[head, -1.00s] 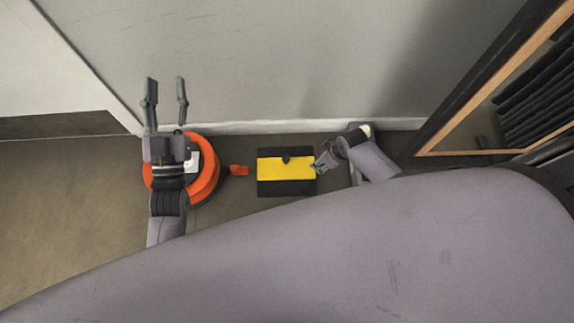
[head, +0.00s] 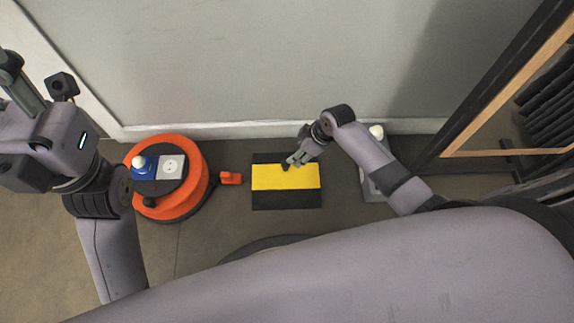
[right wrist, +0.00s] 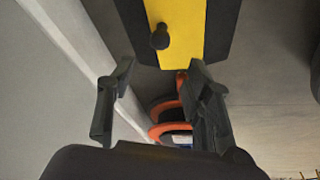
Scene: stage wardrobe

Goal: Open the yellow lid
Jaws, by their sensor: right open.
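The yellow lid (head: 290,178) is a bright band across a black box on the floor against the wall. In the right wrist view the lid (right wrist: 184,30) carries a black knob (right wrist: 160,38). My right gripper (head: 290,161) is over the lid's back part in the head view. In its wrist view the right gripper (right wrist: 160,88) has its fingers wide apart with nothing between them, and the knob shows beyond the fingertips. My left gripper (head: 36,72) is at the far left, raised, with its fingers apart and no object visible between them.
An orange cable reel (head: 205,185) with a white socket stands left of the box, with a small orange plug piece (head: 231,178) between them. A grey base with a pale knob (head: 377,131) is on the right. A wood-edged dark frame (head: 490,90) stands further right.

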